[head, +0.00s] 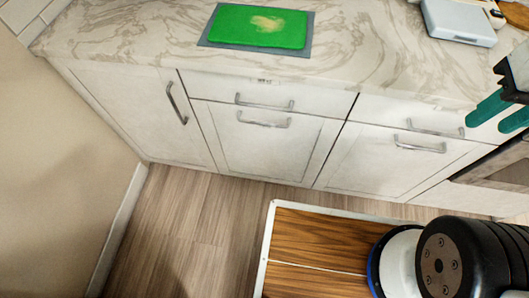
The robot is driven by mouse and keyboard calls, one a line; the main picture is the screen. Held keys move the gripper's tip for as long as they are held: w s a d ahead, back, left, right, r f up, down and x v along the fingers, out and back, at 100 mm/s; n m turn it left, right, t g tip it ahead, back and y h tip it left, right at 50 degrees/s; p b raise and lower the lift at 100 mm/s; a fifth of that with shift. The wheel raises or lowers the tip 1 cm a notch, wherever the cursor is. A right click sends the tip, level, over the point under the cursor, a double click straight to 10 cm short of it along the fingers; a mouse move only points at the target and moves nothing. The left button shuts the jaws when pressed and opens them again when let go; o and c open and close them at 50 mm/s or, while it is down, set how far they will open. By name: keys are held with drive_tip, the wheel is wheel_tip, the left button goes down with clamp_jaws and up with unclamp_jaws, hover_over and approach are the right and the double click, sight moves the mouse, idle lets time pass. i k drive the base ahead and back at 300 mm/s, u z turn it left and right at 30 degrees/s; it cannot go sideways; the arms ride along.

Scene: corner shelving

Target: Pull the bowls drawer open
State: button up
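Two shallow white drawers sit under the counter: a left drawer (215,86) with a horizontal metal handle (264,103), and a right drawer (380,108) with a similar handle (435,130). Both look closed. A tiny mark (265,81) shows above the left drawer's handle, too small to read. I cannot tell which drawer is the bowls drawer. My gripper (490,124) is at the right edge, in front of the counter's right part. Its two teal fingers are apart with nothing visible between them. It is apart from both handles.
Cabinet doors with handles (262,120) (418,144) are below the drawers; a corner door (150,110) is at left. A green board (258,28) on a grey mat and a pale blue box (458,20) lie on the marble counter (130,30). Wooden floor (195,215) is clear at left.

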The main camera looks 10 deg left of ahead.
sight(292, 148)
drive_tip(key=z, duration=0.4)
drive_tip(key=k, duration=1.05)
drive_tip(key=u, duration=0.5)
drive_tip(key=i, duration=0.5)
drive_tip(key=z, duration=0.05)
